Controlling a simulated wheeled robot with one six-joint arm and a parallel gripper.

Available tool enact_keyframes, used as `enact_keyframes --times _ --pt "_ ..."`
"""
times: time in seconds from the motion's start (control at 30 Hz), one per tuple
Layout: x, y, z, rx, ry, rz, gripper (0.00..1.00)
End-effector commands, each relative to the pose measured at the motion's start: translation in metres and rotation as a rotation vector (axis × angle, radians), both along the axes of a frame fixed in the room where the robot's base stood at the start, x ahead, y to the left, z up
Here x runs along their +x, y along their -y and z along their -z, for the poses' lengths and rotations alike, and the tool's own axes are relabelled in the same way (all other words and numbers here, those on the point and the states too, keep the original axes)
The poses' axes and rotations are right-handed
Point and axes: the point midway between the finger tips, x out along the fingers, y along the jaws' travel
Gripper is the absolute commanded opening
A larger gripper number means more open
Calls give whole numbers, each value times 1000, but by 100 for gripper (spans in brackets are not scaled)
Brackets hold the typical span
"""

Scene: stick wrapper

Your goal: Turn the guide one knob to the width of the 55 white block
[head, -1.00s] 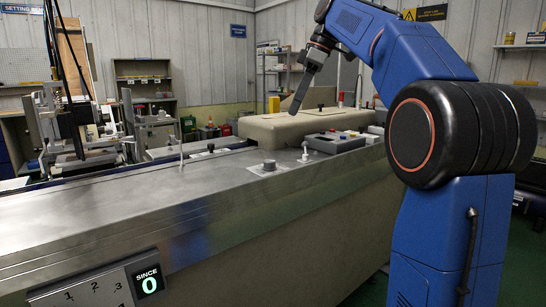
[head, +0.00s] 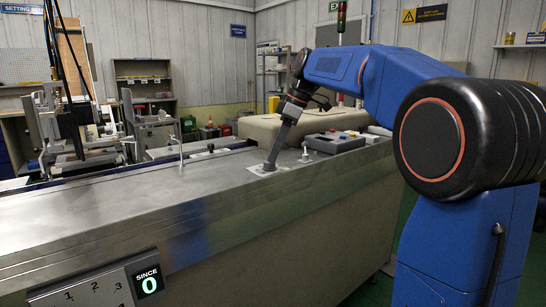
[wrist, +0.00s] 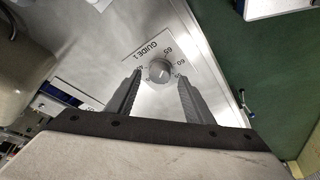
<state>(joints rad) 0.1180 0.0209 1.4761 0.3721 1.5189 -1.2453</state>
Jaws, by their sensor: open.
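The guide one knob (wrist: 159,70) is a small round grey dial on a pale plate marked GUIDE 1, with numbers including 60 and 65 around it. A light pointer mark shows on its face. My gripper (wrist: 160,77) is open, with one finger on each side of the knob in the wrist view; I cannot tell whether they touch it. In the head view my gripper (head: 269,165) points down at the knob's plate (head: 257,173) and mostly hides the knob. I cannot make out the 55 white block in either view.
A small white-topped lever (head: 305,154) and a grey control box (head: 335,142) with coloured buttons stand just right of my gripper. A thin upright post (head: 180,150) rises to the left. The steel top (head: 130,210) in front is clear.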

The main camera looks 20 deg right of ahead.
Motion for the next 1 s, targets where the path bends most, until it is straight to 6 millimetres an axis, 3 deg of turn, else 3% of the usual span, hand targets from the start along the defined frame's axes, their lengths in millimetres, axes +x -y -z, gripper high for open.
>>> enact_keyframes --times 0.23,0.57,0.73,1.0 --pt "4 -7 20 0 1 0 47" --pt "4 -8 23 0 1 0 47" --pt "4 -8 22 0 1 0 9" --pt "4 -8 22 -1 1 12 6"
